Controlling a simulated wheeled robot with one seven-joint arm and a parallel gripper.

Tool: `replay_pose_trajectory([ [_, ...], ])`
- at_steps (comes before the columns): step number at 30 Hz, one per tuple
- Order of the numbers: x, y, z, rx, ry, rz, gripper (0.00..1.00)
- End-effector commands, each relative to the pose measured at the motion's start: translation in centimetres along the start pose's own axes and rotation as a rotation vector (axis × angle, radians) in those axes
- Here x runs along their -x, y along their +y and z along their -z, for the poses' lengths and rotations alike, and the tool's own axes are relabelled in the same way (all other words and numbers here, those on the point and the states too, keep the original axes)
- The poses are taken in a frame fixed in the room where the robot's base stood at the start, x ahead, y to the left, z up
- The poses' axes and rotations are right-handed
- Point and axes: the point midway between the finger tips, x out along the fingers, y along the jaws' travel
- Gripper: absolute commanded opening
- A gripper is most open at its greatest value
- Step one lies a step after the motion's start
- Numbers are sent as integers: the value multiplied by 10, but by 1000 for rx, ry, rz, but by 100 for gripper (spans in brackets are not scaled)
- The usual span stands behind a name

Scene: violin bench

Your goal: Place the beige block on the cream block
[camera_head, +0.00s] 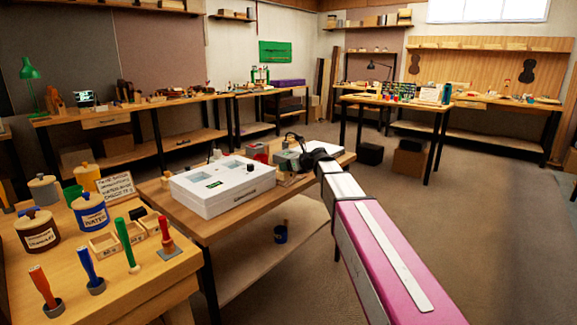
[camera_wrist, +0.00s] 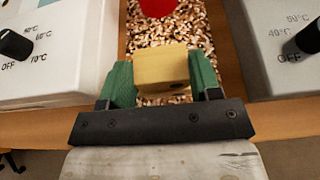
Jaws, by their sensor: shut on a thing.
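My gripper (camera_wrist: 162,85) has green fingers on a dark crossbar. In the wrist view it is shut on the beige block (camera_wrist: 160,66), a small yellowish block with a dark spot near its lower right corner. The block shows over a brown-and-white speckled surface (camera_wrist: 178,28); I cannot tell whether it touches it. In the head view my gripper (camera_head: 298,140) is a small dark shape over the far end of the middle bench, and the block cannot be made out there. I cannot pick out the cream block in either view.
White boxes with black knobs stand left (camera_wrist: 50,50) and right (camera_wrist: 285,50) of the speckled strip. A red thing (camera_wrist: 157,7) lies beyond the block. In the head view, a large white box (camera_head: 225,187) fills much of the middle bench (camera_head: 205,228); the near-left bench holds jars and tools.

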Motion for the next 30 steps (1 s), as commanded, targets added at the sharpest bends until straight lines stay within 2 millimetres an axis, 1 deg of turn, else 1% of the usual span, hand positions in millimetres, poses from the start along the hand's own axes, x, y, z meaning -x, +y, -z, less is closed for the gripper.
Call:
replay_pose_trajectory([
  [7, -1, 0, 2, 0, 0, 0, 35],
  [8, -1, 0, 2, 0, 0, 0, 64],
  [9, -1, 0, 1, 0, 0, 0, 77],
  [10, -1, 0, 1, 0, 0, 0, 83],
  [19, 0, 0, 0, 0, 0, 0, 83],
  [21, 3, 0, -1, 0, 0, 1, 83],
  [23, 10, 1, -1, 0, 0, 2, 83],
  [26, 26, 1, 0, 0, -1, 3, 83],
  [30, 55, 2, 0, 0, -1, 3, 83],
])
